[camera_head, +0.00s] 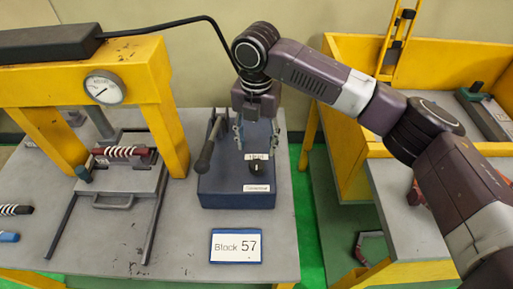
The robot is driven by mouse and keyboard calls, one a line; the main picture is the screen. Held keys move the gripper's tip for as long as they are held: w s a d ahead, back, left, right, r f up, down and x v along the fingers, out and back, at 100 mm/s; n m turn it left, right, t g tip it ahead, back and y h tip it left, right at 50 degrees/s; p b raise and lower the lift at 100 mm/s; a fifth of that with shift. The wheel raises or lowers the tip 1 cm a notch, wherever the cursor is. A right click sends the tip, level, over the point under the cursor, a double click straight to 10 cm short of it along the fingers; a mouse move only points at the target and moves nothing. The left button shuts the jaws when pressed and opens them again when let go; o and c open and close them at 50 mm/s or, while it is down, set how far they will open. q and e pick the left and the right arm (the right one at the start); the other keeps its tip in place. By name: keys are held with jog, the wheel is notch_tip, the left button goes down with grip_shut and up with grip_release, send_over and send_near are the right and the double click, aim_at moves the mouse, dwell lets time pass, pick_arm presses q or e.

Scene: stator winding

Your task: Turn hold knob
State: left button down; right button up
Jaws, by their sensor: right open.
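A blue control box (225,185) stands on the grey table. Its top bears a small round black knob (256,169), just below a white label whose small text I cannot read clearly. A lever with a dark handle (205,158) rises at the box's left side. My right gripper (257,142) points down over the back part of the box, its two fingers apart with nothing seen between them. It appears behind and above the knob, and I cannot tell the exact height. The knob is not covered. My left gripper is not in view.
A yellow press frame (165,85) with a gauge (105,88) stands at left, over a fixture holding a striped part (122,152). A "Block 57" sign (237,246) lies in front of the box. A yellow-walled workbench (350,150) is at right, under my arm.

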aim_at(256, 164)
jog(key=shift+f, duration=0.4)
jog(key=f, duration=0.1)
jog(key=s+f+p, duration=0.1)
jog(key=f, duration=0.1)
jog(key=shift+f, duration=0.2)
notch_tip(256, 164, down, 2)
jog(key=shift+w+f+p, duration=0.1)
jog(key=shift+f+p, duration=0.05)
jog(key=shift+p, duration=0.2)
jog(key=shift+w+f, duration=0.1)
jog(key=shift+f, duration=0.3)
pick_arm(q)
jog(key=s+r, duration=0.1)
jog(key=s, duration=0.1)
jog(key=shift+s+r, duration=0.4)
pick_arm(e)
jog(key=c, duration=1.2)
